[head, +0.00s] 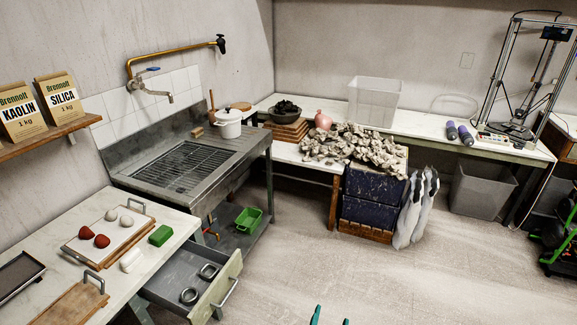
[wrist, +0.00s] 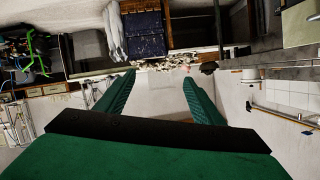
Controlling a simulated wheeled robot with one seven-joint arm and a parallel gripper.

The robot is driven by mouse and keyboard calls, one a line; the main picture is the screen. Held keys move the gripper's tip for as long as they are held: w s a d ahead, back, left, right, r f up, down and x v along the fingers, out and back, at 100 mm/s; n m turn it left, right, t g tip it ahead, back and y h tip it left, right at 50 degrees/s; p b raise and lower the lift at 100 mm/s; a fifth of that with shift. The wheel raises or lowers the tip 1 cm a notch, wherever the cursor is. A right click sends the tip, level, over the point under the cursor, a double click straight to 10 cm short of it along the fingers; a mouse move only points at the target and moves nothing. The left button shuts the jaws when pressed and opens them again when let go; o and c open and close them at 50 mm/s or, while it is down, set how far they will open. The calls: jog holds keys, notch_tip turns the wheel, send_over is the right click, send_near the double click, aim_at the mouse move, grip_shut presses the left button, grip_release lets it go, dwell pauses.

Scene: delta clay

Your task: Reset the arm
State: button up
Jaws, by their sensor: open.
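My gripper (head: 331,318) shows only as two green fingertips at the bottom edge of the head view, over the open floor. In the wrist view my gripper (wrist: 157,92) has its two green fingers spread apart, with nothing between them. It is open and empty. The wrist view shows the room upside down. The rest of my arm is out of the head view.
An open drawer (head: 205,281) juts out at the lower left below a worktop. A metal sink (head: 186,165) stands behind it. Clay lumps (head: 355,148) sit on a dark blue crate (head: 369,211). The middle floor (head: 310,268) is clear.

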jog(key=s+a+f+n+y, duration=0.2)
jog(key=s+n, duration=0.2)
jog(key=s, duration=0.8)
jog(key=s+a+r, duration=0.2)
jog(key=s+a, duration=0.1)
jog(key=s, duration=0.5)
jog(key=s+a+r+n+t+y, duration=0.1)
jog(key=s+a+r, duration=0.2)
jog(key=s, duration=0.4)
jog(key=s+a+r+n+y, duration=0.1)
jog(key=s+a+r, duration=0.2)
jog(key=s, duration=0.5)
jog(key=shift+s+a+t, duration=0.35)
jog(key=shift+a+t, duration=0.05)
jog(key=shift+a, duration=0.25)
